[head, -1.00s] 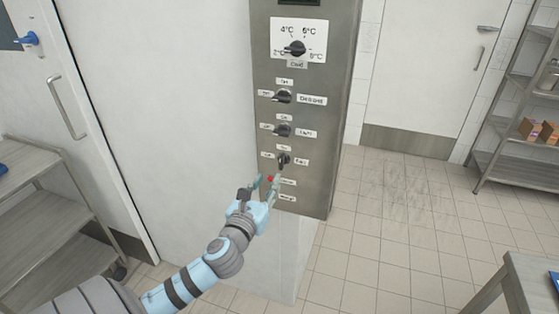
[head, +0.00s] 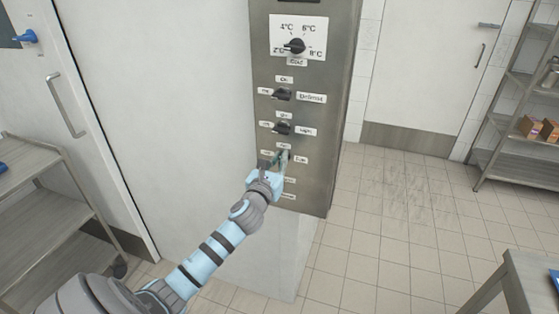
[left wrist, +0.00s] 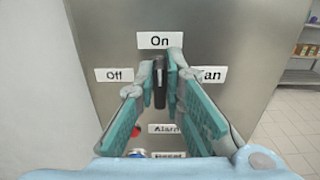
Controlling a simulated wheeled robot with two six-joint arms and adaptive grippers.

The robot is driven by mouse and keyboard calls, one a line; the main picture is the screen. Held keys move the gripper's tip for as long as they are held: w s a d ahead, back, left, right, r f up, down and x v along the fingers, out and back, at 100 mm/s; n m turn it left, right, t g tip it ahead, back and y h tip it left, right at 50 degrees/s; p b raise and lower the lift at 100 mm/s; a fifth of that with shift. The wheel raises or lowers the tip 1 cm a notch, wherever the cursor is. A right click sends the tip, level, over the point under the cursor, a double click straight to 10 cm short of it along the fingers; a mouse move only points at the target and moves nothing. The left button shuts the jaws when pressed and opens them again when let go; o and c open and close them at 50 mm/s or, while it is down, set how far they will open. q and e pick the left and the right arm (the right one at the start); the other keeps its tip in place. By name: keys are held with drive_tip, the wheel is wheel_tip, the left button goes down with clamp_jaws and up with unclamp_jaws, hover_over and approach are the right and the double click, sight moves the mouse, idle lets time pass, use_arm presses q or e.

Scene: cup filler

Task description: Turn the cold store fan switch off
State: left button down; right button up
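The fan switch is a black knob (left wrist: 159,85) on the grey steel panel (head: 310,190). It stands upright in the left wrist view, below the "On" label (left wrist: 160,40). The "Off" label (left wrist: 115,75) is to its left and the "Fan" label (left wrist: 211,74) to its right. My left gripper (head: 276,160) is at the switch, which it mostly hides in the head view. In the left wrist view the teal fingertips (left wrist: 158,80) stand on both sides of the knob, with a narrow gap visible; contact is not clear. My right gripper is not in view.
Above are the light knob (head: 282,128), the defrost knob (head: 282,94) and the temperature dial (head: 295,46). A red alarm lamp (left wrist: 135,131) and a blue reset button (left wrist: 137,153) are below the switch.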

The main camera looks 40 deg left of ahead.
use_arm(q)
drive_tip(key=shift+n, duration=0.4)
drive_tip(key=n, duration=0.5)
drive_tip(key=f+n+b, duration=0.1)
drive_tip(key=n, duration=0.5)
drive_tip(key=a+n, duration=0.1)
drive_tip(key=n, duration=0.5)
drive_tip(key=shift+s+f+b, duration=0.2)
drive_tip(key=shift+b, duration=0.1)
idle(0.4)
drive_tip(key=c, duration=1.7)
unclamp_jaws()
